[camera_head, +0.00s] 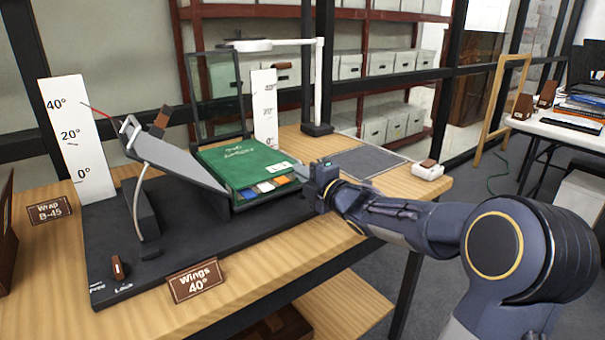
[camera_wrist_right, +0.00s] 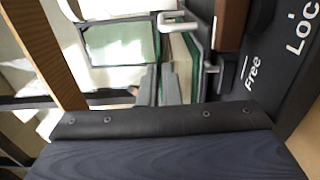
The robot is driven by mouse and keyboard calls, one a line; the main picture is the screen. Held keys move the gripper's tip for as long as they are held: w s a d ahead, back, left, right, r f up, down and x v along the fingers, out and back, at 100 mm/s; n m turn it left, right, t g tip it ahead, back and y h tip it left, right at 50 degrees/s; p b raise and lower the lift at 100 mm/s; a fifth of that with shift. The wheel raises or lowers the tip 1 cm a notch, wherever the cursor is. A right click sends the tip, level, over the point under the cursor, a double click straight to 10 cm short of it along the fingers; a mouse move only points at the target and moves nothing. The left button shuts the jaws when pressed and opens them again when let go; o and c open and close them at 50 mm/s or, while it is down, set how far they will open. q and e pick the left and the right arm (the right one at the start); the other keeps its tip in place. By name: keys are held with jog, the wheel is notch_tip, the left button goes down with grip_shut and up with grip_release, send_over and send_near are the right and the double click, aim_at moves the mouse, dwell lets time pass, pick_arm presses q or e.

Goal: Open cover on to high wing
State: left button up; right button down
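A closed green book (camera_head: 242,166) lies on the black cradle (camera_head: 190,228), with colour patches (camera_head: 264,187) along its near side. The left wing (camera_head: 172,160) is tilted up, and its red pointer (camera_head: 97,112) reaches the upper part of the left angle scale (camera_head: 76,135), near the 40° level. The right angle scale (camera_head: 264,108) stands behind the book. My right gripper (camera_head: 305,172) is at the book's right edge; contact is unclear. Its fingers (camera_wrist_right: 158,88) look slightly apart in the wrist view, beside the green edge. My left gripper is out of view.
A sign (camera_head: 194,282) reads "Wings 40°" and another (camera_head: 49,211) "Wrap B-45". A Free/Lock lever (camera_head: 118,267) is at the cradle's front left. A glass panel (camera_head: 214,92) and a white lamp post (camera_head: 318,85) stand behind. A grey mat (camera_head: 368,161) is clear at right.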

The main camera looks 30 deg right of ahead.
jog(key=shift+r+n, duration=0.6)
jog(key=shift+r, duration=0.35)
jog(key=a+r+n, duration=0.7)
jog(key=r+n, duration=0.3)
jog(key=r, duration=0.1)
jog(key=s+a+r+n, duration=0.1)
jog(key=a+r+n, duration=0.1)
jog(key=a+n, duration=0.9)
jog(key=shift+s+a+p, duration=0.35)
jog(key=shift+s+a, duration=0.05)
jog(key=shift+a, duration=1.7)
